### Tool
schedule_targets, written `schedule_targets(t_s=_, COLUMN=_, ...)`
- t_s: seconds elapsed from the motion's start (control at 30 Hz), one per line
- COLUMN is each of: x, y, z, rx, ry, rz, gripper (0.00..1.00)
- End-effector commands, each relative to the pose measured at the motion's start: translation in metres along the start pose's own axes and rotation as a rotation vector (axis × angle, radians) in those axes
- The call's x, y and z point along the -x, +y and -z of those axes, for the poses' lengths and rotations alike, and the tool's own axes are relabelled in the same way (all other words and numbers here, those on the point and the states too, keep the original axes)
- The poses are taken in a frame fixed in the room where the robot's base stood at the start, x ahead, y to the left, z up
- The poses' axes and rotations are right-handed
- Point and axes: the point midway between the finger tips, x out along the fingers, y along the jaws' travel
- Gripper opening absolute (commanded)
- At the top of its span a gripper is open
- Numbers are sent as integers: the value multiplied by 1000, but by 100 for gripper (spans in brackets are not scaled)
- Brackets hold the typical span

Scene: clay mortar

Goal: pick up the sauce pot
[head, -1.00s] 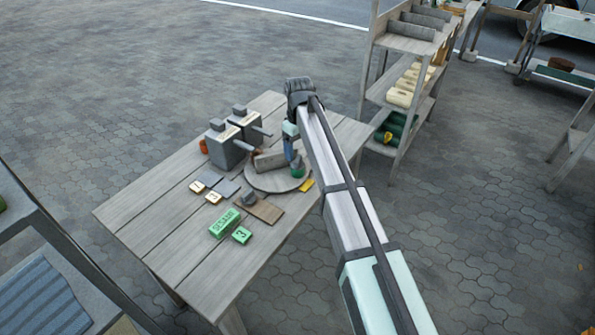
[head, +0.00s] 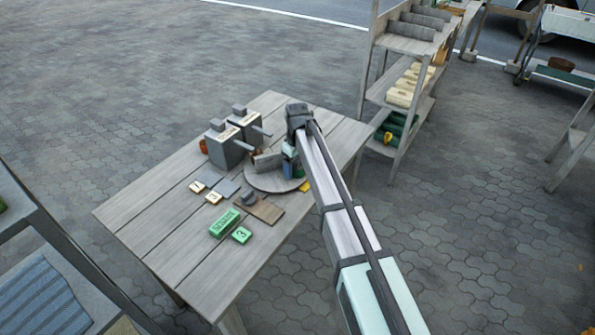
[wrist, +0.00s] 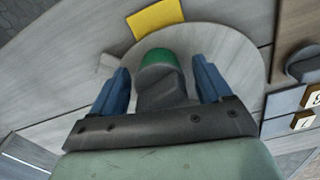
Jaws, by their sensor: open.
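A small green-topped pot (wrist: 160,57), which I take to be the sauce pot, stands on a round grey board (wrist: 237,60) in the wrist view. My gripper (wrist: 161,68) is open, with one blue finger on either side of the pot and visible space between each finger and it. A dark grey part shows just below the green top, partly hidden by the gripper body. In the head view my gripper (head: 290,160) is low over the right part of the round board (head: 268,183), and my arm and gripper mostly hide the pot.
On the wooden table (head: 165,240) are two grey boxes with handles (head: 226,147), a green block (head: 224,222), a numbered green block (head: 241,235), and a brown board (head: 265,211). A yellow piece (wrist: 156,17) lies at the round board's edge. The table's front left is clear.

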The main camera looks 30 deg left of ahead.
Motion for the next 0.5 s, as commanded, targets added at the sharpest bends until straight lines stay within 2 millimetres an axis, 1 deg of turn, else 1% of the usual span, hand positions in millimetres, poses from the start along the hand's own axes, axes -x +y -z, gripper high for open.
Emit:
schedule_targets(t_s=0.07, x=0, y=0, z=0, rx=0, ry=0, rz=0, gripper=78)
schedule_targets(t_s=0.5, x=1, y=0, z=0, rx=0, ry=0, rz=0, gripper=37)
